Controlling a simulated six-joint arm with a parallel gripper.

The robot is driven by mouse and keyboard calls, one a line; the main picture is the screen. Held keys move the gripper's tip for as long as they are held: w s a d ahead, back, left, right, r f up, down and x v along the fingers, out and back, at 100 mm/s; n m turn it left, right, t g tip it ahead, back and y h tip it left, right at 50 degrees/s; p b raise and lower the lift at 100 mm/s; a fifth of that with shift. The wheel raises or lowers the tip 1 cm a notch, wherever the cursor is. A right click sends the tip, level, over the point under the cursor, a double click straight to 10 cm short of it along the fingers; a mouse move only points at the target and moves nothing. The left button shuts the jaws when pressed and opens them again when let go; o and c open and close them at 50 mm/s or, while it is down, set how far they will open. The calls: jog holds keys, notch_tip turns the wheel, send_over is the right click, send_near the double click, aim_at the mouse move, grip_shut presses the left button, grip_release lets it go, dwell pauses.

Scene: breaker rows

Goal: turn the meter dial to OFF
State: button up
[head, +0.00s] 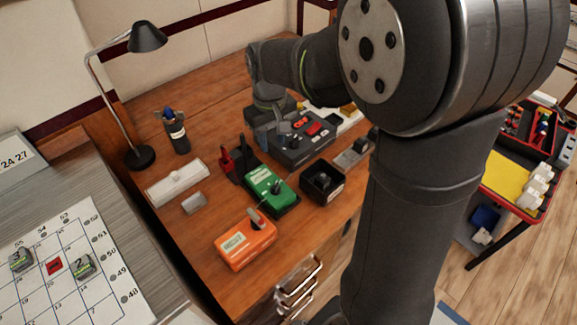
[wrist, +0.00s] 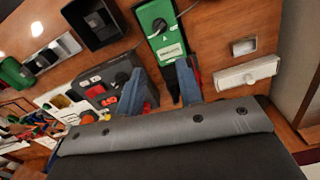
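A green device with a dark knob (head: 268,192), which looks like the meter, lies on the wooden bench in the head view. It also shows at the top of the wrist view (wrist: 165,44), with a pale label and a black lower end. The knob's setting is too small to read. My gripper (wrist: 160,90) is open, its two blue-grey fingers apart with nothing held between them. In the head view my gripper is behind the green device, beside the dark control box, and partly hidden. It is apart from the knob.
An orange device with a lever (head: 245,242) lies in front of the green one. A black open box (head: 322,185) stands to its right. The dark control box (head: 303,143) has red buttons. A red-and-black holder (head: 227,162) stands close by. A lamp (head: 140,157) stands at left.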

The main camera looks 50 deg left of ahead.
jog(key=m, duration=1.1)
send_near(275, 185)
notch_tip(275, 185, down, 9)
jog(key=shift+r, duration=0.15)
jog(key=shift+c, duration=0.4)
grip_shut()
